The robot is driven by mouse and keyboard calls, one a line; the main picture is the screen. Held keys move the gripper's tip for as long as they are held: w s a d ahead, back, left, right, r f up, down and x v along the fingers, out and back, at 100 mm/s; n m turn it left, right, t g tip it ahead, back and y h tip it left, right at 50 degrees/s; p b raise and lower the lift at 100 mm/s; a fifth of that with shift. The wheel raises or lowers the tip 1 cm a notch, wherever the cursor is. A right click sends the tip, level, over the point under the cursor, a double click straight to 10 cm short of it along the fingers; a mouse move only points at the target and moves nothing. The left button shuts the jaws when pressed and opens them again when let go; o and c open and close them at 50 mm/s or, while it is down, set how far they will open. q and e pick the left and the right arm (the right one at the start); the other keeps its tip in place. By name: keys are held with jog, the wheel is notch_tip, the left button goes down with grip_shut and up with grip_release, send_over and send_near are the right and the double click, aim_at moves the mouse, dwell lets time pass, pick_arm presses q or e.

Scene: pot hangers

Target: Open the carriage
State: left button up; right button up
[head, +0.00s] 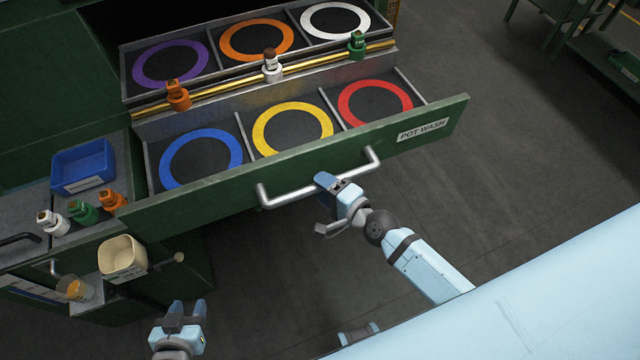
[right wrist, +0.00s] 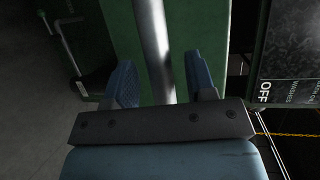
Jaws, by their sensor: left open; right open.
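The carriage is a green drawer labelled POT WASH (head: 422,130), pulled out from the green cabinet, with coloured rings in its compartments. Its silver bar handle (head: 285,196) runs along the green front. My right gripper (head: 325,186) is at the middle of this handle, open. In the right wrist view, the handle bar (right wrist: 155,45) passes between the spread blue fingers of the right gripper (right wrist: 161,80). I cannot tell whether either finger touches it. My left gripper (head: 187,308) is open and empty, low at the left, away from the handle.
A gold rail (head: 222,85) with several coloured pieces crosses the drawer. A blue tray (head: 83,166) and small bottles sit on the left counter, with a cream container (head: 122,258) below. Floor at the right (head: 510,170) is clear.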

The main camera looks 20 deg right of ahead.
jog(key=b+v, duration=0.1)
jog(key=v, duration=1.1)
jog(key=shift+r+b, duration=0.15)
jog(key=shift+b, duration=0.25)
jog(key=shift+s, duration=0.1)
jog(key=s+a+f+n+g+h+p, duration=0.2)
jog(key=f+n, duration=0.5)
jog(key=n, duration=0.9)
jog(key=shift+s+n+g+h+p, duration=0.4)
jog(key=shift+s+g+h+p, duration=0.1)
jog(key=shift+s+g+h, duration=0.25)
jog(key=shift+f, duration=0.1)
